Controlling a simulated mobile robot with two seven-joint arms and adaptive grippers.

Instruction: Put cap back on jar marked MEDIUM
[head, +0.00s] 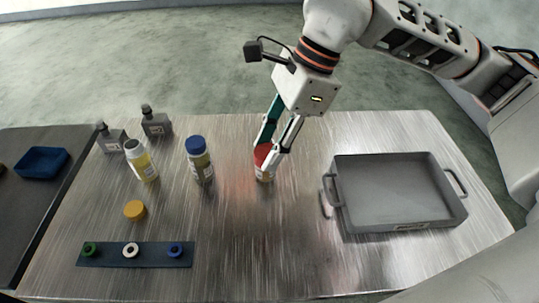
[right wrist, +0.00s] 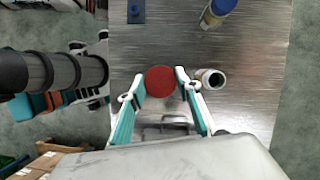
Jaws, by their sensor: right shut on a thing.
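My right gripper (head: 268,160) is shut on a red cap (head: 262,150), which shows between its fingers in the right wrist view (right wrist: 160,80). In the head view the cap overlaps the mouth of a jar (head: 264,175) on the table. In the right wrist view this jar's open mouth (right wrist: 210,79) shows uncovered, to the right of the cap and apart from it. The jar is upright, its label unreadable. A blue-capped jar (head: 201,168) and an open jar with yellow contents (head: 145,168) stand to the left, labels also unreadable. My left gripper is out of view.
A yellow cap (head: 134,210) lies on the metal table (head: 235,235). A dark strip (head: 105,257) with three coloured rings lies front left. Grey bottles (head: 156,126) stand back left. A grey tray (head: 395,218) with handles is at right. A blue bin (head: 40,162) sits far left.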

